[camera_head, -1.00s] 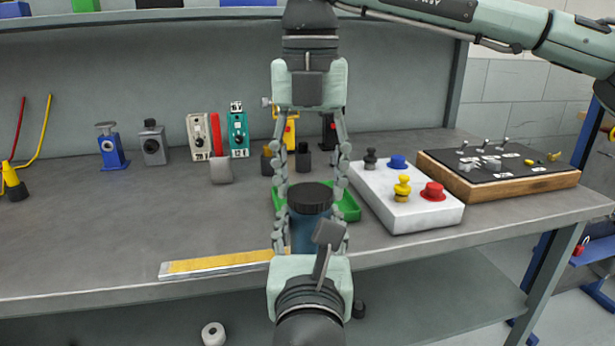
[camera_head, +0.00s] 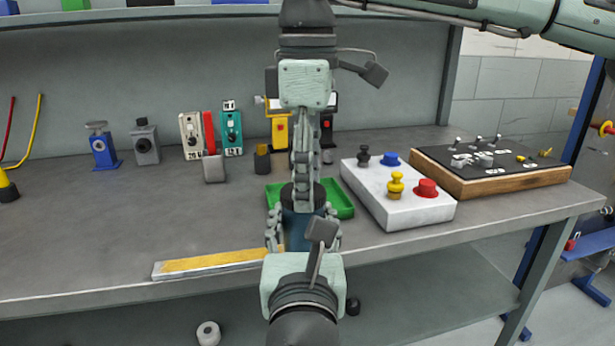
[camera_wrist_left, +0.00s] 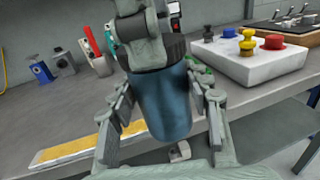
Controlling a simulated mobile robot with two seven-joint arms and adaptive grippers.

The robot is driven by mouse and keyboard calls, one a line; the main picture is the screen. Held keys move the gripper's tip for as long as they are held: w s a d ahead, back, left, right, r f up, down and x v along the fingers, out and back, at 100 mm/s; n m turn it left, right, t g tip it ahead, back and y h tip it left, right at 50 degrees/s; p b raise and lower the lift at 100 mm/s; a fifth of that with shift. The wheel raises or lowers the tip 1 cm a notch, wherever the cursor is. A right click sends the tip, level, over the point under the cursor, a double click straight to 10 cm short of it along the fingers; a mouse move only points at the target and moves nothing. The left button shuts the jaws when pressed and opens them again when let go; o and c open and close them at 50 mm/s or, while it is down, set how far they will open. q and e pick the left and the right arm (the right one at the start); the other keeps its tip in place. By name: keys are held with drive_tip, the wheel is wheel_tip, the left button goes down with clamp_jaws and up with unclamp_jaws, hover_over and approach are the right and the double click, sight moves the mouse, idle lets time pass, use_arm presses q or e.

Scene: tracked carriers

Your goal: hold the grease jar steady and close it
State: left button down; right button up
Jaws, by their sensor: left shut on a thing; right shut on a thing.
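The grease jar has a blue body (camera_head: 297,238) and stands upright at the front of the bench, held between the fingers of my left gripper (camera_head: 303,232), which reaches in from below. The blue body fills the middle of the left wrist view (camera_wrist_left: 163,105). The black lid (camera_head: 319,194) sits on top of the jar. It also shows in the left wrist view (camera_wrist_left: 174,47). My right gripper (camera_head: 304,198) points straight down and is shut on the lid, its fingers seen edge-on. I cannot tell how tight the lid is.
A green tray (camera_head: 344,207) lies just behind the jar. A white block with colored knobs (camera_head: 400,212) and a wooden switch panel (camera_head: 515,183) stand to the right. A yellow strip (camera_head: 215,262) lies at the front edge. The bench's left part is mostly clear.

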drive_tip(key=o, duration=0.8)
drive_tip(key=shift+r, duration=0.1)
wheel_tip(320, 180, up, 4)
drive_tip(key=shift+r, duration=0.15)
drive_tip(key=shift+c, duration=0.5)
